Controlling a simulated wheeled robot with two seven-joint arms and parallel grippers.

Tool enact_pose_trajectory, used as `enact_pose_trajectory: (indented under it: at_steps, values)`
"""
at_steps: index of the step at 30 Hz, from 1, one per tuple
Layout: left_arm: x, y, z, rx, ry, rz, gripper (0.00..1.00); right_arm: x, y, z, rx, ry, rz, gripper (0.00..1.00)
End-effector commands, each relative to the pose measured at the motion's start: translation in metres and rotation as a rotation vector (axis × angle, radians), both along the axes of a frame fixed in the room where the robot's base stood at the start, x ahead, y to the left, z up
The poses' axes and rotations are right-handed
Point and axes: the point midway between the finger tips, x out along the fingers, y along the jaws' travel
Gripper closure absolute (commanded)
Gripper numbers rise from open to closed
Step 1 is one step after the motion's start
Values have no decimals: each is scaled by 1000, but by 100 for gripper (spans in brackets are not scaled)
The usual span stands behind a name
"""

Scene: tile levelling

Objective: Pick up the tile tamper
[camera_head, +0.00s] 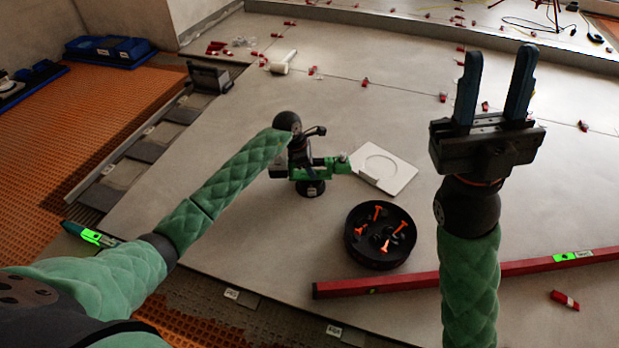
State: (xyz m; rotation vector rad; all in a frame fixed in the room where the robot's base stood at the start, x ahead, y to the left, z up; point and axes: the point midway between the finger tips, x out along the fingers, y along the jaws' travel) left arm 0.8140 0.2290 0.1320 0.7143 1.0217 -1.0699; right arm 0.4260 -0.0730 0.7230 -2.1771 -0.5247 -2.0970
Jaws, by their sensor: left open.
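The tile tamper (329,166) is a green tool with a dark round base (311,188), standing on the grey tiles near the middle of the head view. My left gripper (300,157) is right over its left part, at the end of my green-sleeved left arm. The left gripper is open; its fingertips are hard to make out against the tool, and I cannot tell whether they touch it. My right gripper (494,92) is open and empty, raised at the right, with its two dark fingers apart.
A white plate with a ring mark (399,176) lies just right of the tamper. A black bowl (352,246) with orange and black pieces stands in front. A long red level (370,285) crosses the front right. A white-headed mallet (281,66) lies behind. Tiles left of the tamper are clear.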

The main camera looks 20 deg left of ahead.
Motion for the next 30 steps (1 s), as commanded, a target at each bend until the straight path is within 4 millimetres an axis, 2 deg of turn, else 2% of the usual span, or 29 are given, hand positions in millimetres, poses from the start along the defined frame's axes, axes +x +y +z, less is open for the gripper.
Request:
enact_pose_trajectory:
  at_steps: [19,20,24,30]
  values:
    - [0,1,-3,2,1,0,53,1,0,-3,-8,10,-1,64]
    - [0,0,-4,1,0,0,57,1,0,-3,-8,10,-1,64]
    - [0,0,-4,1,0,0,84,1,0,-3,-7,9,-1,64]
    - [1,0,-2,0,-2,0,86,1,0,-2,-7,9,-1,64]
